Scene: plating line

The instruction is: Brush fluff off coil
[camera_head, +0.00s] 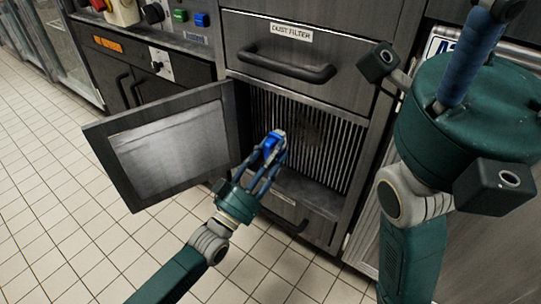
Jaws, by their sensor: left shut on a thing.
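The coil (338,150) is a panel of upright metal fins inside an open cabinet bay in the middle of the view. A faint darker patch shows on its upper middle; I cannot tell whether it is fluff. My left gripper (272,150) is shut on a small blue and pale thing (278,136), probably a brush, in front of the fins' left part. I cannot tell whether it touches them. My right gripper (472,55) is close to the camera at the upper right, its blue finger pointing up; its tips are largely out of frame.
The cabinet door (95,145) with a pale panel stands swung open to the left. A drawer labelled "DUST FILTER" (291,33) with a black handle is shut above the bay. Another drawer handle (285,222) is below. Tiled floor (50,200) lies open at left.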

